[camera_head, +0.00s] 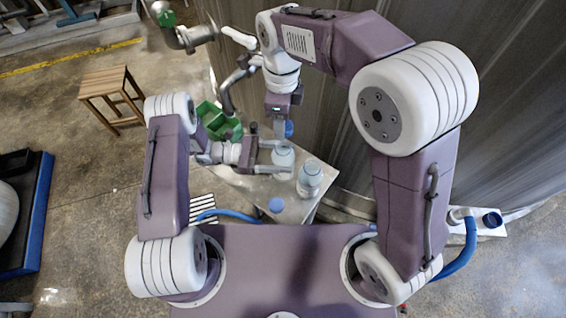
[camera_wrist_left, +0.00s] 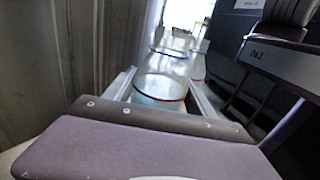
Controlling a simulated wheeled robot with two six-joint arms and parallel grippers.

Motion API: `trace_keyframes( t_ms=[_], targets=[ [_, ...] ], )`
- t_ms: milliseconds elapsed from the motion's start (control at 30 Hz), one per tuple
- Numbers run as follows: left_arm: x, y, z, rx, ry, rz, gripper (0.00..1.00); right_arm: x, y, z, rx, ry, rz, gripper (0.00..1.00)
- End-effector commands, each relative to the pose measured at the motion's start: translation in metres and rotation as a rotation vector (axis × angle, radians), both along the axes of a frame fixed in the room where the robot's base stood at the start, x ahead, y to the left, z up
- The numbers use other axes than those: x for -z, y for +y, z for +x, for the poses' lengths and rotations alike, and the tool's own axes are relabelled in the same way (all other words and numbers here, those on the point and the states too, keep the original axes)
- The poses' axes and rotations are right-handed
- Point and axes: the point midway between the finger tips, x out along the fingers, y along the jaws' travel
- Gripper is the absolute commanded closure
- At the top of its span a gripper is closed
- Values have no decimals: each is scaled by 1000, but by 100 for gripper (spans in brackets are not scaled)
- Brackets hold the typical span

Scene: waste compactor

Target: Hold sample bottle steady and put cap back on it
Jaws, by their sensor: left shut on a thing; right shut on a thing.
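A pale, translucent sample bottle (camera_head: 284,153) stands upright near the back of the small table. My left gripper (camera_head: 280,157) reaches in from the left and is shut around it, one finger on each side. In the left wrist view the clear bottle (camera_wrist_left: 160,87) sits between the two fingers, with a dark red and blue rim line. My right gripper (camera_head: 281,124) points down just behind the held bottle. It is shut on a blue cap (camera_head: 289,129), which is partly hidden and appears apart from the bottle.
A second bottle (camera_head: 309,179) stands close to the right of the held one. A blue disc-like cap (camera_head: 276,205) lies near the table's (camera_head: 292,214) front edge. Green bins (camera_head: 217,121) are at the left, and a grey metal wall (camera_head: 345,130) rises behind.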

Motion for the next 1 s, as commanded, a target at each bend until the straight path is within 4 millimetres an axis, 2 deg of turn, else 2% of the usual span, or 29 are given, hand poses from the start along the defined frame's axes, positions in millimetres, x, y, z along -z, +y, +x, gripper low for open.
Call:
trace_keyframes(
  t_ms=[367, 1000],
  targets=[
    [0, 0, 0, 0, 0, 0, 100, 48, 1, 0, 0, 3, -3, 96],
    [0, 0, 0, 0, 0, 0, 100, 54, 1, 0, 0, 1, -2, 96]
  ],
)
